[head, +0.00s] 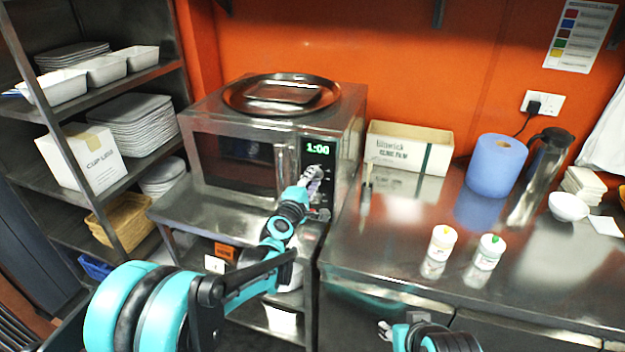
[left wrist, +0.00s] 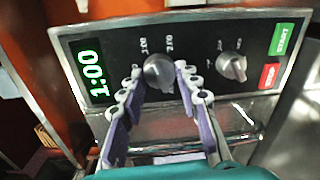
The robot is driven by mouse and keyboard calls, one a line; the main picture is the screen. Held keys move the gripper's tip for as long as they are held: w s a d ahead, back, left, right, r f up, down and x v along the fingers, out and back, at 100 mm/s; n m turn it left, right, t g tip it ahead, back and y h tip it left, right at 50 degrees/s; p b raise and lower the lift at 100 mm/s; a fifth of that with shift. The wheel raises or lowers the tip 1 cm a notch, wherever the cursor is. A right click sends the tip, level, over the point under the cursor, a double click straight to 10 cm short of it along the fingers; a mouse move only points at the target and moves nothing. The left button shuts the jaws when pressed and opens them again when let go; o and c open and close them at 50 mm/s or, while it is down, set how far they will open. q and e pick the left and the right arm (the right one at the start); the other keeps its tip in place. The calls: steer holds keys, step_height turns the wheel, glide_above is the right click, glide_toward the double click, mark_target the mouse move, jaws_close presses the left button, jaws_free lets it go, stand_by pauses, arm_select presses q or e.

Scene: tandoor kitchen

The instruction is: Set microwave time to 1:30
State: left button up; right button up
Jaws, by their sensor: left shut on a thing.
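The steel microwave (head: 232,121) stands on a steel stand at centre left, its door closed. Its green display (head: 318,148) reads 1:00; it also shows sideways in the left wrist view (left wrist: 92,71). My left gripper (head: 314,177) is at the control panel. In the left wrist view its fingers (left wrist: 159,68) are shut on the dial nearest the display (left wrist: 158,73). A second dial (left wrist: 232,67) sits beside it, untouched. A green button (left wrist: 283,39) and a red button (left wrist: 269,76) lie beyond.
A round tray (head: 238,98) lies on the microwave. The steel counter (head: 390,250) to the right holds a cardboard box (head: 405,145), a blue paper roll (head: 496,166), a flask (head: 541,165) and two white bottles (head: 443,240). Shelves with dishes stand at left.

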arm_select(q)
steer(key=shift+m, duration=1.6)
steer(key=o, duration=1.2)
steer(key=shift+c, duration=0.2)
steer(key=f+v, duration=0.1)
steer(key=v, duration=1.1)
steer(key=shift+d+r, duration=0.15)
steer(key=shift+r, duration=0.35)
